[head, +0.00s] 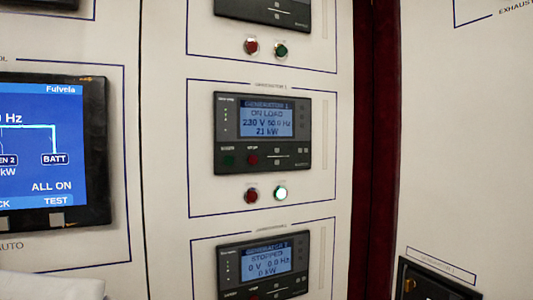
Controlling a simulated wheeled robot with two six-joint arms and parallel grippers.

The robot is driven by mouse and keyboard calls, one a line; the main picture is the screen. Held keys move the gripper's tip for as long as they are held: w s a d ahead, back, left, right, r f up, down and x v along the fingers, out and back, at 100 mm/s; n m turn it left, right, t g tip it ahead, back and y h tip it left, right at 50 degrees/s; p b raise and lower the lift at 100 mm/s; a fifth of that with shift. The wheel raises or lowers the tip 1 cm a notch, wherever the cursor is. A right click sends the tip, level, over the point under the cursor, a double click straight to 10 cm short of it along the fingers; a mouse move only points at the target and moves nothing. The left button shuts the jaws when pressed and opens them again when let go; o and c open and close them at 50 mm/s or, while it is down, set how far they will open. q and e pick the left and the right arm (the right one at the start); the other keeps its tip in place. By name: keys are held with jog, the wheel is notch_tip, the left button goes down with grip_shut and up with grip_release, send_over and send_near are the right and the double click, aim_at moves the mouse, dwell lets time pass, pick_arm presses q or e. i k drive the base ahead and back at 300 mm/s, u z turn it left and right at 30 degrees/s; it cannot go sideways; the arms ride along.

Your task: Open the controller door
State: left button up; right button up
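A cream panel (170,150) carries a column of dark controllers, and I cannot tell which edge belongs to the controller door. The generator 1 controller (262,160) reads ON LOAD, 230 V, 50.0 Hz, 21 kW. The generator 2 controller (265,262) below it reads STOPPED, 0 V, 0.0 Hz, 0 kW. No handle or latch is clearly visible on this panel. A dark red vertical strip (375,150) runs along its right edge.
A large blue screen (40,150) is on the left panel. A red lamp (251,195) and a lit green lamp (281,193) sit under the generator 1 controller. A cream panel (465,130) on the right carries a dark unit (430,283) low down.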

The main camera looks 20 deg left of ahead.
aim_at(205, 98)
jog(key=u, duration=2.35)
jog(key=k, duration=0.95)
jog(key=z, duration=1.35)
jog(key=i, duration=0.5)
jog(key=z, duration=0.05)
